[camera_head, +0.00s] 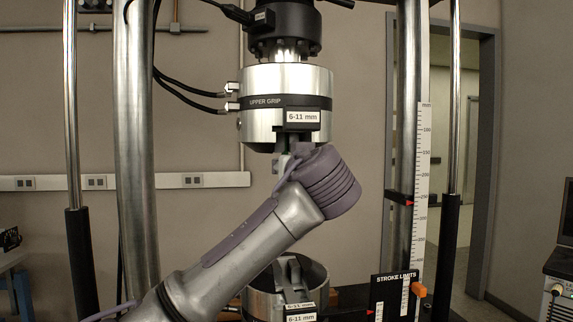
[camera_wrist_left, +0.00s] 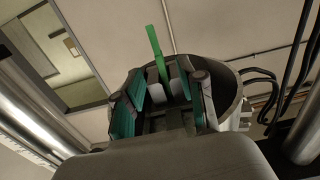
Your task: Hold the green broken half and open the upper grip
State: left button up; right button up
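The upper grip (camera_head: 288,85) is a silver cylinder with a black label band, high in the head view. In the left wrist view its body shows as a grey round shell (camera_wrist_left: 236,95) with pale jaw blocks inside. The green broken half (camera_wrist_left: 155,50) is a narrow bright strip sticking out from these jaws. My left gripper (camera_wrist_left: 167,82) has its two teal-padded fingers spread, one on each side of the strip, with gaps between. In the head view my left wrist covers the fingers and the strip just below the upper grip. My right gripper is not in view.
The lower grip (camera_head: 285,292) stands below, partly behind my left arm. Steel columns (camera_head: 136,140) flank the grips. A scale (camera_head: 422,190) and a stroke limits panel (camera_head: 394,296) stand to the right. Hoses (camera_head: 190,89) run to the upper grip's left side.

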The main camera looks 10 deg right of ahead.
pick_arm(q)
jog(key=shift+w, duration=2.75)
jog(key=shift+c, duration=0.2)
grip_shut()
jog(key=c, duration=0.7)
grip_release()
grip_shut()
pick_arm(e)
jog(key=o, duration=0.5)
